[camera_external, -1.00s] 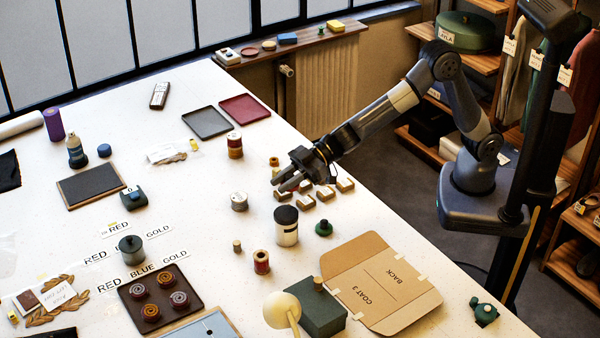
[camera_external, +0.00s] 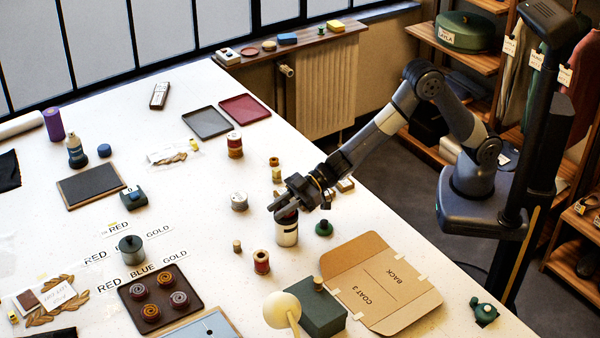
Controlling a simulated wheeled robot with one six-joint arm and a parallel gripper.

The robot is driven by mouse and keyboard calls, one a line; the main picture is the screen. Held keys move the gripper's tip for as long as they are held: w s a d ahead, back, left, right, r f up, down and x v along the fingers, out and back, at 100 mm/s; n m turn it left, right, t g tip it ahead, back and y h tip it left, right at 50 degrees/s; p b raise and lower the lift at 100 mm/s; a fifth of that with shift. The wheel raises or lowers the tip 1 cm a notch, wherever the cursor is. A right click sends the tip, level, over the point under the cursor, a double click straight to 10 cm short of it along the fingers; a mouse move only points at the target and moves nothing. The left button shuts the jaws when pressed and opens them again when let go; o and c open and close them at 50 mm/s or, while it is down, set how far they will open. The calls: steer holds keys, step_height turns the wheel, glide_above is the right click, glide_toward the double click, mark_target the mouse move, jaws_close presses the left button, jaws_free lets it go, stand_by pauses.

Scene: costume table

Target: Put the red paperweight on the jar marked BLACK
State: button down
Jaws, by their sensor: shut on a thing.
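A pale jar with a dark label (camera_external: 287,234) stands on the table right of centre; its writing is too small to read. My gripper (camera_external: 279,211) is directly above this jar, pointing down to the left, and hides most of its dark top. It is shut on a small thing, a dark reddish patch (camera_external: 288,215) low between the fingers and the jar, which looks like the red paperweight. Most of it is hidden, and I cannot tell whether it touches the jar.
A red spool (camera_external: 261,262) and a small brown peg (camera_external: 237,246) stand left of the jar. A green knobbed piece (camera_external: 324,229) is close on its right. A cardboard folder (camera_external: 385,285) and green box (camera_external: 318,305) lie in front.

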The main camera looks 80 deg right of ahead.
steer(key=shift+f, duration=0.2)
steer(key=c, duration=1.2)
jaws_free()
steer(key=shift+r, duration=0.1)
steer(key=shift+r, duration=0.15)
steer(key=b+v, duration=0.2)
steer(key=v, duration=1)
